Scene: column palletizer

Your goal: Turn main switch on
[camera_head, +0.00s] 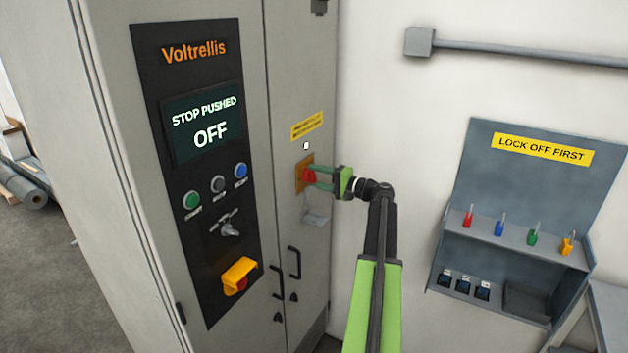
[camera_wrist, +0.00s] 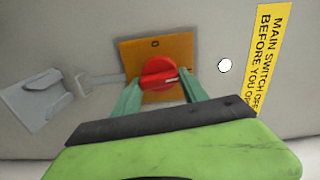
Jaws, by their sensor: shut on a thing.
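The main switch is a red rotary knob (camera_wrist: 158,73) on an orange-yellow plate (camera_wrist: 182,47), on the side of the grey cabinet. In the head view the red knob (camera_head: 309,175) shows between the fingers. My gripper (camera_wrist: 160,90) has its green fingers on both sides of the knob and is shut on it. The knob's pale pointer mark lies roughly sideways, toward the right in the wrist view. My gripper also shows in the head view (camera_head: 318,178), reaching in from the right. The display (camera_head: 207,128) reads "STOP PUSHED OFF".
A grey hasp (camera_wrist: 38,100) hangs beside the switch plate. A yellow warning label (camera_wrist: 268,65) and a white round lamp (camera_wrist: 224,65) are near it. A lockout station (camera_head: 515,225) with several coloured padlocks stands at right. Cabinet door handles (camera_head: 294,262) stick out below.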

